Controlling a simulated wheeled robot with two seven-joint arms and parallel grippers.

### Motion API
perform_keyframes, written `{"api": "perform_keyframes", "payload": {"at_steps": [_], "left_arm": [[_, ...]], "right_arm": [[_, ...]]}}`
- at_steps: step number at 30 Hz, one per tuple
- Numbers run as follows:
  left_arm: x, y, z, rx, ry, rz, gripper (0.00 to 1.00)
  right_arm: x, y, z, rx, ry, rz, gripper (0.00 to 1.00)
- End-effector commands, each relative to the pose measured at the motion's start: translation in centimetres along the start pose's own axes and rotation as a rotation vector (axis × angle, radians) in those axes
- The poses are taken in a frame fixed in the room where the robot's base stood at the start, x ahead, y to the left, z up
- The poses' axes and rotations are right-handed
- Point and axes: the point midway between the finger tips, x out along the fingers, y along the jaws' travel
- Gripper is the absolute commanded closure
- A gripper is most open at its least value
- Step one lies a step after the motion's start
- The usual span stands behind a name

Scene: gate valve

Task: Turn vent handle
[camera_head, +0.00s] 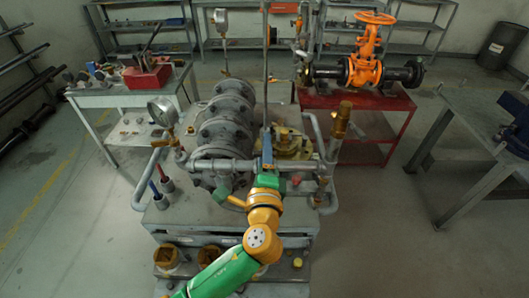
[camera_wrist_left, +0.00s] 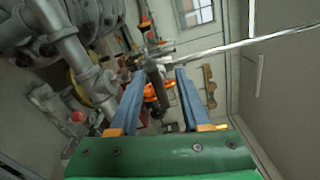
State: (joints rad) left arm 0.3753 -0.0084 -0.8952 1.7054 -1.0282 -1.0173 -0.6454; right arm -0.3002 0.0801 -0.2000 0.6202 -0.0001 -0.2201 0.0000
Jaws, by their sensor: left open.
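My left gripper (camera_head: 267,146) has blue fingers and is over the pipework on the grey bench. It is open in the left wrist view (camera_wrist_left: 159,76), with a gap between the fingers. A long thin metal rod (camera_head: 265,60) rises in line with the fingertips. In the left wrist view the rod (camera_wrist_left: 240,46) runs to the upper right from a dark fitting (camera_wrist_left: 157,70), which appears between or just beyond the fingertips. I cannot tell whether they touch. Which part is the vent handle is not certain; the rod looks like a lever. My right gripper is not in view.
Flanged grey pipework (camera_head: 222,125) and a pressure gauge (camera_head: 162,111) stand left of the gripper. A brass fitting (camera_head: 341,118) and a small red knob (camera_head: 295,181) are to the right. An orange gate valve (camera_head: 366,60) sits on a red table (camera_head: 350,101) behind.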

Motion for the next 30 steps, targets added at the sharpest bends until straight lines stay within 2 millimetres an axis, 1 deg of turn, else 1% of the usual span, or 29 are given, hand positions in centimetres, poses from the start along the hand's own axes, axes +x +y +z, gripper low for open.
{"api": "perform_keyframes", "payload": {"at_steps": [1, 6, 9, 13, 23, 24, 25, 26, 28, 29, 30], "left_arm": [[-0.8, 0.3, -0.1, -0.003, 0.002, 0.001, 0.53], [-4.4, 0.5, 0.0, -0.005, 0.001, 0.003, 0.53], [-5.9, 0.4, 0.0, -0.002, 0.000, 0.002, 0.53], [-6.6, 0.2, 0.1, -0.001, 0.000, 0.002, 0.53], [-6.6, 0.1, 0.1, 0.000, -0.001, 0.002, 0.53], [-6.5, 0.4, 0.0, 0.000, 0.001, 0.007, 0.53], [-6.4, 1.0, -0.1, 0.000, 0.006, 0.020, 0.53], [-6.1, 2.0, -0.4, -0.003, 0.013, 0.041, 0.53], [-5.4, 6.4, -1.3, -0.020, 0.047, 0.137, 0.53], [-5.2, 9.1, -1.7, -0.036, 0.063, 0.196, 0.53], [-5.2, 13.2, -2.2, -0.069, 0.083, 0.290, 0.53]], "right_arm": [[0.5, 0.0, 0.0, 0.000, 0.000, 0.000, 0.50], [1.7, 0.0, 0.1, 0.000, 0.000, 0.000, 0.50], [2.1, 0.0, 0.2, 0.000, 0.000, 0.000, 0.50], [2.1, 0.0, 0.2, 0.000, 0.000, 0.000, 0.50], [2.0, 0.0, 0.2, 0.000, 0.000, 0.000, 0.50], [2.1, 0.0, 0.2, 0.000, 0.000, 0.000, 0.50], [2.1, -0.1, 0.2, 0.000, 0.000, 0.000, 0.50], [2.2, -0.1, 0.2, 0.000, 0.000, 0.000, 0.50], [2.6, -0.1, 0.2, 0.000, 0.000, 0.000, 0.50], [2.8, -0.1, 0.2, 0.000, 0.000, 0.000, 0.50], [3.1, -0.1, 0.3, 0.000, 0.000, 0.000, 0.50]]}}
